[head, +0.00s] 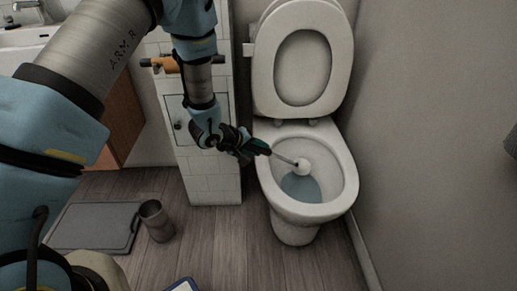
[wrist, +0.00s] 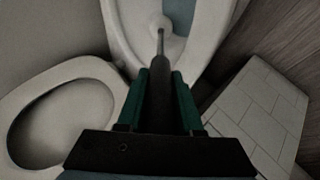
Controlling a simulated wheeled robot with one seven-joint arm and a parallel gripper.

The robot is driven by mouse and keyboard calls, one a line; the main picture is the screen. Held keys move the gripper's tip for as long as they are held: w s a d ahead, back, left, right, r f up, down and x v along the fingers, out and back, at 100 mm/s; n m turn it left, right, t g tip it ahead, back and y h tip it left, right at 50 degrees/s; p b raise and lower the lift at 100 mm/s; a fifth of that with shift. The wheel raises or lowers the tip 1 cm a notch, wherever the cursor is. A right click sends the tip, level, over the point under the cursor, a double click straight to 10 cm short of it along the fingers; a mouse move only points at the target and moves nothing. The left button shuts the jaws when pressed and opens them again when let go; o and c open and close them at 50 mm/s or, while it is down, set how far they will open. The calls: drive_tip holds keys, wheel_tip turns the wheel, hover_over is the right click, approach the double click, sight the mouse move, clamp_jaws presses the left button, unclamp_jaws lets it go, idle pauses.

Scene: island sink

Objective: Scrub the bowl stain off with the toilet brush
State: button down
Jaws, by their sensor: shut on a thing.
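My gripper (head: 262,148) is at the left rim of the toilet bowl (head: 346,180). It is shut on the toilet brush, whose white head (head: 303,166) is inside the bowl, above or at the edge of the blue water (head: 298,189). The brush's thin shaft slants slightly down to the right from my gripper. In the wrist view my gripper's green fingers (wrist: 159,100) hold the dark handle (wrist: 160,82), and the brush head (wrist: 160,27) is at the top. I cannot make out a stain, nor tell whether the head touches the bowl wall.
The toilet seat and lid (head: 303,65) stand raised behind the bowl. A tiled partition (head: 212,180) is left of the toilet, and a wall (head: 430,130) is close on the right. A dark cup-shaped holder (head: 157,221) and a grey flat scale-like slab (head: 93,227) are on the floor.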

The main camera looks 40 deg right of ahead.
drive_tip(key=shift+w+d+f, duration=0.6)
drive_tip(key=shift+w+f, duration=0.05)
drive_tip(key=shift+w, duration=0.15)
idle(0.9)
drive_tip(key=shift+s, duration=0.1)
drive_tip(key=shift+s+d+r, duration=0.15)
drive_tip(key=shift+s+d, duration=0.6)
drive_tip(key=shift+d, duration=0.25)
drive_tip(key=shift+w+a+p, duration=0.45)
drive_tip(key=shift+a, duration=0.35)
drive_tip(key=shift+s+d, duration=0.35)
drive_tip(key=shift+d, duration=0.35)
drive_tip(key=shift+r, duration=0.1)
drive_tip(key=s+a+r+p, duration=0.2)
drive_tip(key=s+r+p, duration=0.1)
drive_tip(key=r+p, duration=0.2)
drive_tip(key=shift+s+a+r, duration=0.15)
drive_tip(key=shift+a+r, duration=0.05)
drive_tip(key=shift+r, duration=0.1)
